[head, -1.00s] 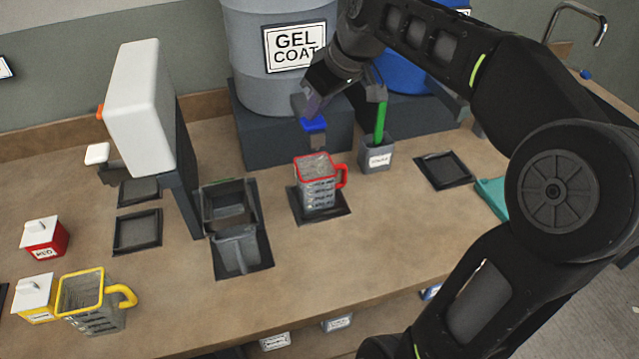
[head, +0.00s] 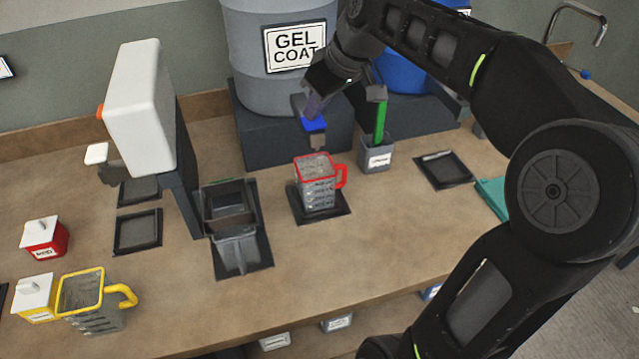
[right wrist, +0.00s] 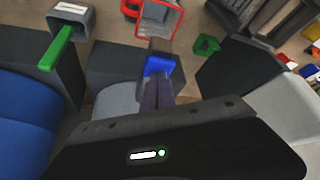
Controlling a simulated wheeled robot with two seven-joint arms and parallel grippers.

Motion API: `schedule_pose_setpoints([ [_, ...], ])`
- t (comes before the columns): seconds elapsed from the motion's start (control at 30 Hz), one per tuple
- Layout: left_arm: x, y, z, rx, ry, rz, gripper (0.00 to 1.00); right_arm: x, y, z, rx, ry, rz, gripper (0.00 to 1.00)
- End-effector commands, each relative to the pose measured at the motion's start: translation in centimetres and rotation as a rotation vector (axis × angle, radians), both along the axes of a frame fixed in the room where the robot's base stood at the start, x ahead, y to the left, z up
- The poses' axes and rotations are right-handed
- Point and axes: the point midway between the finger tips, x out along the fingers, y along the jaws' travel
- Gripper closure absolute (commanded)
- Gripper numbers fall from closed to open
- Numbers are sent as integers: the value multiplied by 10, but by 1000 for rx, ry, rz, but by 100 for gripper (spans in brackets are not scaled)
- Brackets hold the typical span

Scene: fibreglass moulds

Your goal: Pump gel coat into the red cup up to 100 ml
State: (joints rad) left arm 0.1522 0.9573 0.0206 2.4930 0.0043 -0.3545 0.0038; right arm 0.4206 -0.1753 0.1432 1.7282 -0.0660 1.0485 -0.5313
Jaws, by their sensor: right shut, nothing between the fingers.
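The red-rimmed cup (head: 318,185) with a red handle stands upright on a dark square pad in front of the gel coat drum (head: 270,60). Its walls look grey and carry markings. I cannot read the fill level. The blue pump head (head: 314,125) is above the cup's back edge, with a short spout below it. My right gripper (head: 312,106) is shut and empty, its fingertips right at the top of the blue part. The right wrist view shows the fingers at the blue part (right wrist: 158,65) and the red cup (right wrist: 158,18) beyond. My left gripper is not in view.
A grey holder (head: 376,155) with a green-handled tool stands right of the cup. A white-headed stand (head: 140,105) and a dark grey container (head: 238,245) are left. A yellow cup (head: 90,300) is front left. Bare bench lies in front of the red cup.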

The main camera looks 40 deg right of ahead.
Motion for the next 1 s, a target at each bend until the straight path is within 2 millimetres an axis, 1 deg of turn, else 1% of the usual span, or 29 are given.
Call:
schedule_pose_setpoints([
  [0.47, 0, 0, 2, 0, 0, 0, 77, -1, 0, 1, 1, 4, 1, 100],
  [0.57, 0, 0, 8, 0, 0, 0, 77, -1, 0, 8, 1, 3, 1, 100],
  [0.9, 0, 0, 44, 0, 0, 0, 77, 0, 0, 54, 0, 1, 1, 100],
  [1.0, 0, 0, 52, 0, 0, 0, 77, 0, 0, 65, 0, 1, 1, 100],
])
